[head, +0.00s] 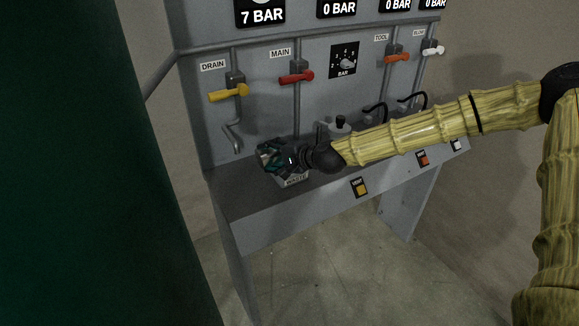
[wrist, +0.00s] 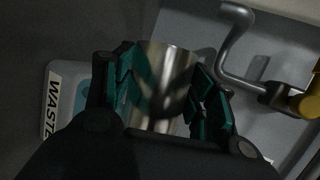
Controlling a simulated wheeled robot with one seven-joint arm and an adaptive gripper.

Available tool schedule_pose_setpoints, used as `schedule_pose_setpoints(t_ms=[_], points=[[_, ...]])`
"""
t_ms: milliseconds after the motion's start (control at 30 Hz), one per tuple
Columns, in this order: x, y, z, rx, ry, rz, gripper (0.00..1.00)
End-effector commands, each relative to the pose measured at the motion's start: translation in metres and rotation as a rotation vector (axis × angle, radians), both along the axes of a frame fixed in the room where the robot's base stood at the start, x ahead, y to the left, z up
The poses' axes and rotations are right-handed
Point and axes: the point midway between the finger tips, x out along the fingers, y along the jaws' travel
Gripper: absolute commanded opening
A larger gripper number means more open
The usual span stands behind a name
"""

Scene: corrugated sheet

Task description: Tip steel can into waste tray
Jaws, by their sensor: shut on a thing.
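My gripper (wrist: 165,95) is shut on the steel can (wrist: 164,75), a shiny metal cylinder between the teal fingers in the wrist view. In the head view my gripper (head: 268,159) is over the left part of the panel's shelf, and the can is mostly hidden by the fingers. The waste tray (head: 296,181), pale with a WASTE label, lies right under and beside the gripper, partly covered by it. In the wrist view the tray (wrist: 58,76) is left of the can, with a blue-teal patch inside it. I cannot tell the can's exact tilt or whether it holds liquid.
The drain spout (head: 234,138) hangs just behind and left of the gripper, below the yellow drain lever (head: 229,93). A red main lever (head: 296,77) is above. A dark knobbed fitting (head: 338,126) stands behind my forearm. The shelf's front left (head: 240,205) is clear.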

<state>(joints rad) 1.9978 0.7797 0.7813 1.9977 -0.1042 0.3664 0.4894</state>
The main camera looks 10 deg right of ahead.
Motion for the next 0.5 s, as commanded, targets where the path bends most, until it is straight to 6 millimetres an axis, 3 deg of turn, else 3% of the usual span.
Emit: schedule_pose_setpoints(t_ms=[500], points=[[0.0008, -0.0025, 0.0020, 0.055, 0.015, -0.001, 0.21]])
